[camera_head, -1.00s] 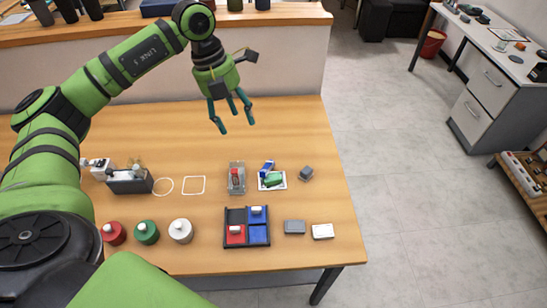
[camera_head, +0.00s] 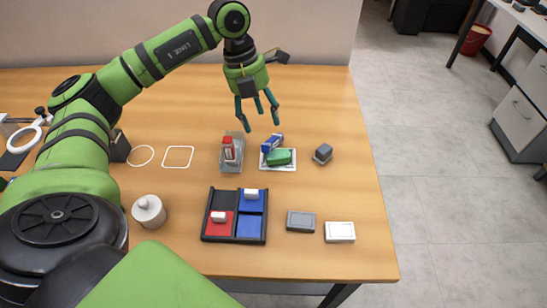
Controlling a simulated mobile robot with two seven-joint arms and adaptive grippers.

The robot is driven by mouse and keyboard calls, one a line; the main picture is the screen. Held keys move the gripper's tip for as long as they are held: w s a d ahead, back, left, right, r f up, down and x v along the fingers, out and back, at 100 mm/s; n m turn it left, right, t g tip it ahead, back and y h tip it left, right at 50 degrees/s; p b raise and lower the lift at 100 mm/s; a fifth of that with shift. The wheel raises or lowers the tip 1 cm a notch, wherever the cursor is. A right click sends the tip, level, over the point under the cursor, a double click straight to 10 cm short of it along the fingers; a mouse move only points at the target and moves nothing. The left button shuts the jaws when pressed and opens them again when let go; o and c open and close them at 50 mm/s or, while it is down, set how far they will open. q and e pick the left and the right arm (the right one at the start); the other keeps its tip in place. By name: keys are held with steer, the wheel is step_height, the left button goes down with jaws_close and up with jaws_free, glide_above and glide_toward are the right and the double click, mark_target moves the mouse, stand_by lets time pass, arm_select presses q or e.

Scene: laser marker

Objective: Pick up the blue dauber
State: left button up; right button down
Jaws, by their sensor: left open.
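The blue dauber (camera_head: 271,143) is a small blue piece with a pale end. It lies tilted, touching or partly on a green piece (camera_head: 279,157), over a white square pad (camera_head: 291,166) on the table. My left gripper (camera_head: 257,117) hangs open and empty in the air, fingers pointing down. In the picture its fingertips are just above and left of the blue dauber, apart from it. My right gripper is not in view.
A clear grey tray (camera_head: 230,166) holding a red-topped bottle (camera_head: 228,149) stands left of the pad. A dark grey block (camera_head: 323,153) sits right. A black divided tray (camera_head: 236,240), two small boxes and a white round jar (camera_head: 149,211) are nearer. The wooden table (camera_head: 330,110) is clear behind.

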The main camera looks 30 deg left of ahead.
mark_target(265, 142)
arm_select(q)
steer(key=x, duration=0.2)
steer(key=p+x, duration=0.1)
steer(key=x, duration=0.2)
steer(key=a+p+x, duration=0.1)
steer(key=x, duration=0.1)
steer(key=shift+f, duration=0.45)
steer(key=shift+d+f, duration=0.1)
steer(key=shift+f, duration=0.15)
steer(key=c, duration=1)
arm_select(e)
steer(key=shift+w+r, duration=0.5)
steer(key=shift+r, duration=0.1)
